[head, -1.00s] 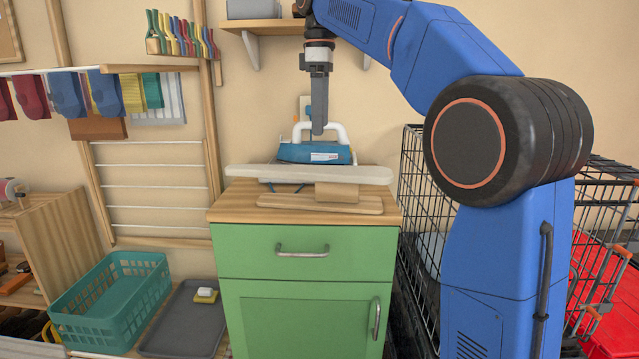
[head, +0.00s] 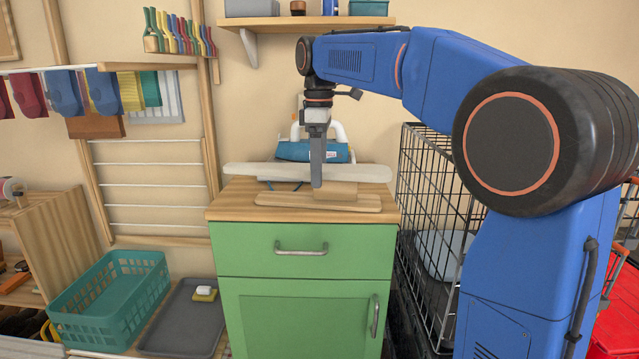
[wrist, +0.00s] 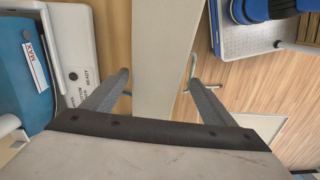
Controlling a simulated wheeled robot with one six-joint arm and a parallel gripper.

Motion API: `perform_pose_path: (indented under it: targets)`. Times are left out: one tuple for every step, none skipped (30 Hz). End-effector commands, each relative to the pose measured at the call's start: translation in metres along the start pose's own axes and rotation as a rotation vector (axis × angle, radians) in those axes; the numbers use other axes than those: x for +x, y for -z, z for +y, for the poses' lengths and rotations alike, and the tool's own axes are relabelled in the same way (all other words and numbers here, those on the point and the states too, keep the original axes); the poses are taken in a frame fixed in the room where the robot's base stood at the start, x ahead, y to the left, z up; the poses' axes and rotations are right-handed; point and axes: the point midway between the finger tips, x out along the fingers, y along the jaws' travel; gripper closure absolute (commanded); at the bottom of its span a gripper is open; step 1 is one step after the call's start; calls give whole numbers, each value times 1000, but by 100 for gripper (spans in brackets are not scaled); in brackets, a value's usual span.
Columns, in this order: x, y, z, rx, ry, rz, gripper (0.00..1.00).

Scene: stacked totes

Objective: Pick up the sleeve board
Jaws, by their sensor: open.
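The sleeve board is a long, narrow, pale grey board (head: 255,172) on a wooden base (head: 300,201), lying across the top of a green cabinet (head: 300,262). In the wrist view the board (wrist: 163,60) runs as a pale strip between the two fingers. My gripper (head: 316,183) points down at the board's middle in the head view, its fingertips low beside the board. In the wrist view my gripper (wrist: 160,82) is open, with one finger on each side of the board. I cannot tell whether either finger touches it.
A blue and white appliance (head: 312,152) stands close behind the board; its labelled side (wrist: 32,65) shows in the wrist view. A black wire cage (head: 432,230) stands right of the cabinet. A teal basket (head: 110,300) and grey tray (head: 185,320) lie lower left.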

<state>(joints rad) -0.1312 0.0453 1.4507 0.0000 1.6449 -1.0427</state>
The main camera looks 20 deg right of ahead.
Motion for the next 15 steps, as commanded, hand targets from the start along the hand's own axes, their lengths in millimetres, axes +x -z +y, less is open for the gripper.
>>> perform_pose_path:
  targets:
    - [7, 0, 1, 1, 2, -1, 21]
    - [11, 0, 2, 1, 2, -1, 21]
    - [17, -1, 4, 1, 3, -2, 21]
    - [21, -1, 5, 1, 3, -2, 21]
    - [25, -1, 6, 1, 2, -1, 21]
    - [30, -1, 6, 0, 2, -1, 21]
    - [33, -1, 6, 0, 2, -1, 21]
    - [36, -1, 6, 0, 2, -1, 21]
    - [40, 0, 6, 0, 1, -1, 21]
    - [42, 0, 6, 0, 1, -1, 21]
    - [43, 0, 6, 0, 1, -1, 21]
    - [44, 0, 6, 0, 1, 0, 21]
    - [45, 0, 6, 0, 1, 0, 21]
    - [45, 0, 6, 0, 1, 0, 21]
    - [45, 0, 6, 0, 1, 0, 21]
